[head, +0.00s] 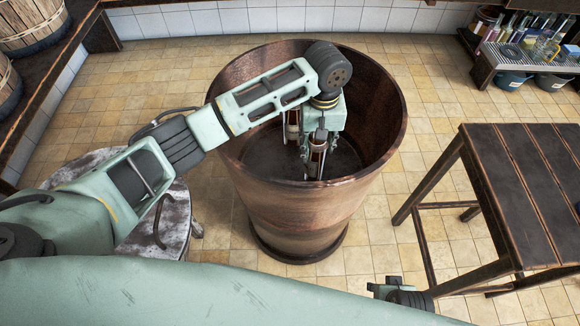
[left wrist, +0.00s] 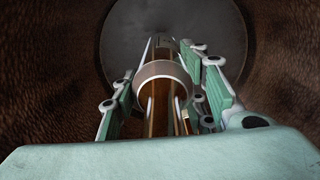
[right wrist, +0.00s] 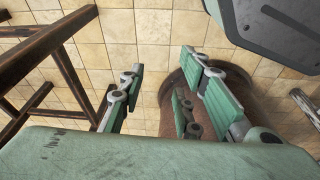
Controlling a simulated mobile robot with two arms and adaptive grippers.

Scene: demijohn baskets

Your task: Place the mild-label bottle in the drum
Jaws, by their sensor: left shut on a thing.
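The drum (head: 300,212) is a wide, dark copper-brown open vessel standing on the tiled floor in the head view. My left gripper (head: 316,150) reaches down inside it, past the rim. In the left wrist view, my left gripper (left wrist: 168,85) is shut on an amber bottle (left wrist: 161,71) with a pale band around it, held between the finger pads. The band's wording is unreadable. The drum's grey round floor (left wrist: 175,25) shows beyond the bottle; I cannot tell whether they touch. My right gripper (right wrist: 162,68) is open and empty, outside the drum.
A dark slatted wooden table (head: 525,185) stands to the right of the drum. A round worn stool (head: 180,215) stands left, under my left arm. Baskets (head: 30,25) sit on a shelf at upper left. A rack with bottles and glasses (head: 525,60) is at upper right.

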